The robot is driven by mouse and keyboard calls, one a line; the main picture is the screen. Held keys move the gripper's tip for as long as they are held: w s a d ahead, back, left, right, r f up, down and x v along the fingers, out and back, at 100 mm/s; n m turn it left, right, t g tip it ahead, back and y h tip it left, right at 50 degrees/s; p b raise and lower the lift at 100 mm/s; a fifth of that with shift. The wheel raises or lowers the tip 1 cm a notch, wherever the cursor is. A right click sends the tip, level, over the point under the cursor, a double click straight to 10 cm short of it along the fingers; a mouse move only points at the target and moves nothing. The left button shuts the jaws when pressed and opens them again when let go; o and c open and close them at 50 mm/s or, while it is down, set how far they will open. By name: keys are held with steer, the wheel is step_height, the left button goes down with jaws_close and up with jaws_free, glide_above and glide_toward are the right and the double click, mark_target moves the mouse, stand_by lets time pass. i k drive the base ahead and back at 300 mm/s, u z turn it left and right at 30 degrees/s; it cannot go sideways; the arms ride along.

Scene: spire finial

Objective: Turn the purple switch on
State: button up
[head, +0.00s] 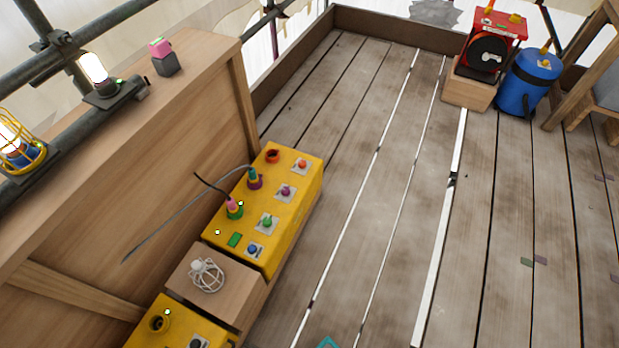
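The purple switch (286,191) is a small purple knob on a square grey plate. It sits on top of the yellow box (312,178), between an orange switch (302,165) and a green switch (267,222). Which way its lever points is too small to tell. Beside it to the left is a purple-ringed socket (255,183) with a teal and purple plug standing in it. My gripper is not in view, and nothing covers the switch.
A blue switch (254,249) and a green socket with a pink plug (234,208) share the box. A wooden block with a caged lamp (207,275) stands nearer, and a wooden wall (130,150) rises left.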

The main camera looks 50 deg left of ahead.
mark_target(285, 191)
steer(key=u, duration=0.15)
steer(key=i, duration=0.8)
steer(key=u, duration=1.15)
steer(key=i, duration=0.75)
steer(key=u, duration=0.7)
